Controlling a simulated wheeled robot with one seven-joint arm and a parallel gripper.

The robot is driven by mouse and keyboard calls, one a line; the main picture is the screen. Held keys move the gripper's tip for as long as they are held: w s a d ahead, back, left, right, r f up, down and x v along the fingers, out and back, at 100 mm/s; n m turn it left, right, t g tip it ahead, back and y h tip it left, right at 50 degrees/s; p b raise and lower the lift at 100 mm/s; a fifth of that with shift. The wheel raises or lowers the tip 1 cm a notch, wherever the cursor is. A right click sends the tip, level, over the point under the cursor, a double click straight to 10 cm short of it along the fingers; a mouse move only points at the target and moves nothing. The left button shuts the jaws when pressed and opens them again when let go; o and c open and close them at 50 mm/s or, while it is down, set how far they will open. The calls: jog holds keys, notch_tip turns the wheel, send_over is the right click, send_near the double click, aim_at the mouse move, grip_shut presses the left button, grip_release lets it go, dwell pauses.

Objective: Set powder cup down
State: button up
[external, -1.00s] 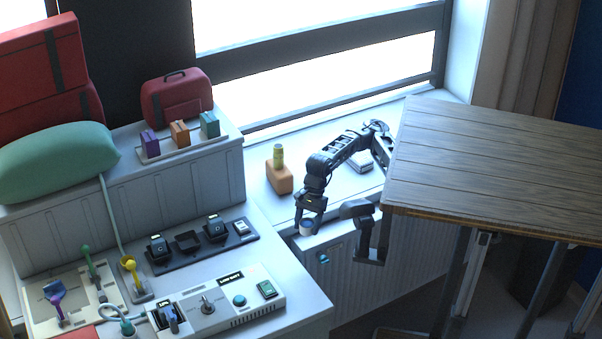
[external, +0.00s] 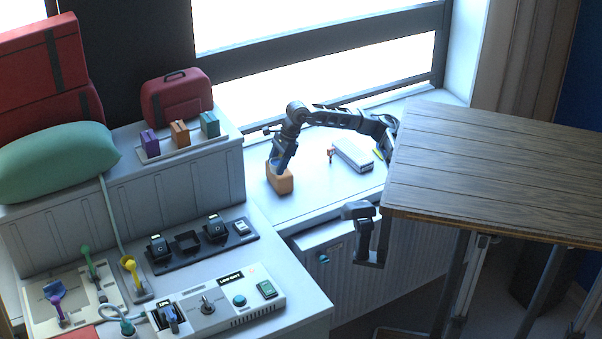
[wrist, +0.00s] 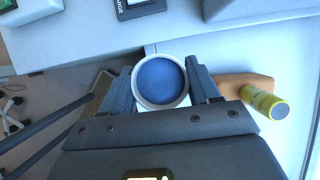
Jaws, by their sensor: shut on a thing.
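The powder cup (wrist: 161,82) is a round white-rimmed cup with a blue inside, seen from above in the wrist view. My gripper (wrist: 163,85) is shut on it, with one finger on each side. In the external view my gripper (external: 275,166) points down in front of the orange block (external: 282,181) on the white window counter (external: 320,190). The cup is hard to make out there, and its height above the counter cannot be told. In the wrist view the orange block (wrist: 232,84), with a yellow cylinder (wrist: 264,102), is right of the cup.
A pale box (external: 353,154) and a small red item (external: 331,154) lie on the counter to the right. A wooden table (external: 490,170) stands at the right. The left desk holds a control box (external: 220,300) and a dark device tray (external: 187,243). The counter's front middle is clear.

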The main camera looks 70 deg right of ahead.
jog(key=d+m+t+h, duration=0.1)
jog(key=d+m, duration=0.5)
jog(key=d, duration=1.9)
jog(key=shift+w+d+h+b, duration=0.15)
jog(key=shift+d+h+b, duration=0.25)
jog(key=shift+h, duration=0.2)
jog(key=s+d+m, duration=0.1)
jog(key=d, duration=0.2)
jog(key=s+d+f+m, duration=0.1)
jog(key=s+d, duration=0.1)
jog(key=d, duration=0.2)
jog(key=s+d+h, duration=0.1)
jog(key=d, duration=0.2)
jog(key=shift+s+d+f+m, duration=0.25)
jog(key=shift+d+f+m, duration=0.05)
jog(key=shift+m, duration=0.1)
jog(key=s+d+f+m+h, duration=0.1)
jog(key=s+d+f+m, duration=0.1)
jog(key=s+d, duration=0.5)
send_over(302, 158)
jog(key=s, duration=0.2)
jog(key=f, duration=1.5)
jog(key=shift+w+f, duration=0.25)
jog(key=shift+f, duration=0.05)
jog(key=shift+f+b, duration=0.3)
jog(key=shift+f, duration=1.75)
jog(key=shift+f, duration=0.1)
